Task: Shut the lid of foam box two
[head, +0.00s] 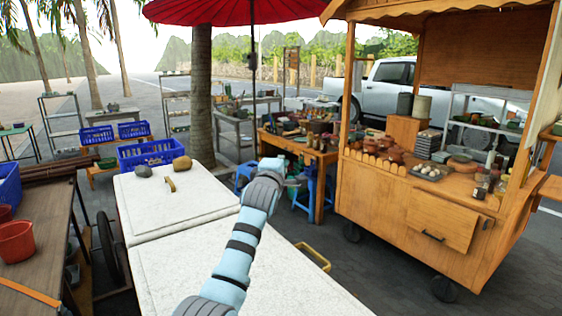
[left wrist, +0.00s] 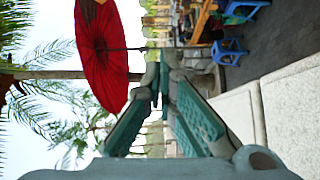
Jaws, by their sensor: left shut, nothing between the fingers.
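Two white foam boxes stand end to end. The farther box (head: 150,215) and the nearer box (head: 235,275) both show flat white tops that look closed, with a seam between them. No number shows, so I cannot tell which is box two. White tops (left wrist: 290,105) show at right there. My right gripper is out of view.
A grey stone (head: 143,171) and a brown stone (head: 182,163) sit on the farther top's back edge. A wooden cart (head: 440,225) stands at right, a table with red pots (head: 15,241) at left. Blue stools (head: 245,177) and a yellow-rimmed item (head: 313,257) are beyond the boxes.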

